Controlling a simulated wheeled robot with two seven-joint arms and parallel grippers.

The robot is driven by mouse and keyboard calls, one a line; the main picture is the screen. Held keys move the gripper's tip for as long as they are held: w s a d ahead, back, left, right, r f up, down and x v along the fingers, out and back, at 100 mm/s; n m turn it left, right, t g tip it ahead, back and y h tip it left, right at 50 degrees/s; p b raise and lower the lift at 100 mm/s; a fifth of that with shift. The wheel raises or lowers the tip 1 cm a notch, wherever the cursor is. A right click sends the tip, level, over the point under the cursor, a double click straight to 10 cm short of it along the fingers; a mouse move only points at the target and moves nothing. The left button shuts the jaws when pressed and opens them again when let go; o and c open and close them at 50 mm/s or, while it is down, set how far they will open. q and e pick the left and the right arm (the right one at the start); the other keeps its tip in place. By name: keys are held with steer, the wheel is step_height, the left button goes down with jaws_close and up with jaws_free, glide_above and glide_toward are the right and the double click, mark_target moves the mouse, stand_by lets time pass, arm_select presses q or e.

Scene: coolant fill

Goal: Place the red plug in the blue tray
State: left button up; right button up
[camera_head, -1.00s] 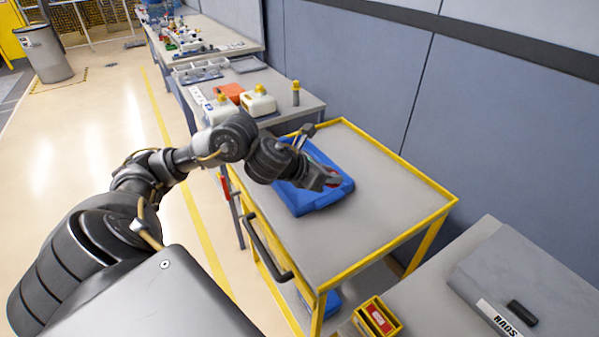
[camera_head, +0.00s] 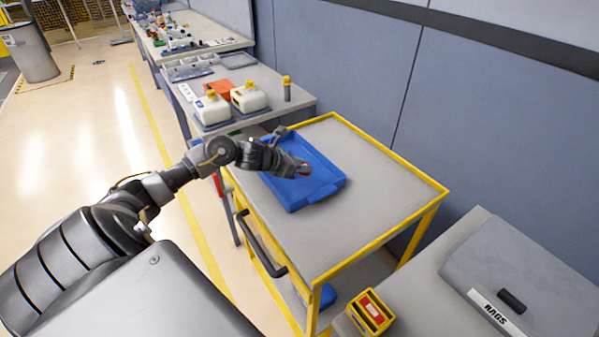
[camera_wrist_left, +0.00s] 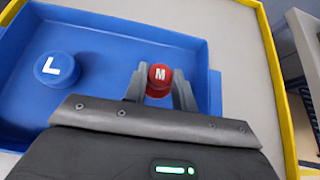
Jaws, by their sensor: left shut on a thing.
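The red plug (camera_wrist_left: 159,77), marked M, is between the fingers of my left gripper (camera_wrist_left: 160,88) in the left wrist view. The gripper is shut on it. In the head view the left gripper (camera_head: 304,170) is over the blue tray (camera_head: 325,189), and the red plug shows as a small red patch at its fingertips. The tray (camera_wrist_left: 120,32) lies on the cart top. A blue plug (camera_wrist_left: 57,68), marked L, sits in the tray, left of the red plug. I cannot tell whether the red plug touches the tray floor. My right gripper is not in view.
The tray lies on a grey cart (camera_head: 370,205) with a raised yellow rim. A bench behind holds two white jugs (camera_head: 250,97) and a yellow-capped bottle (camera_head: 287,90). A yellow box (camera_head: 371,312) and a RAGS bin (camera_head: 530,275) stand at lower right. The cart's front top is clear.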

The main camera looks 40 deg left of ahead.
arm_select(q)
step_height(320, 180, down, 3)
steer(key=shift+w+a+p, duration=0.1)
steer(key=shift+a+p, duration=0.05)
steer(key=shift+p, duration=0.7)
steer(key=shift+f, duration=0.3)
steer(key=o, duration=0.5)
steer(key=shift+f, duration=0.1)
steer(key=o, duration=0.4)
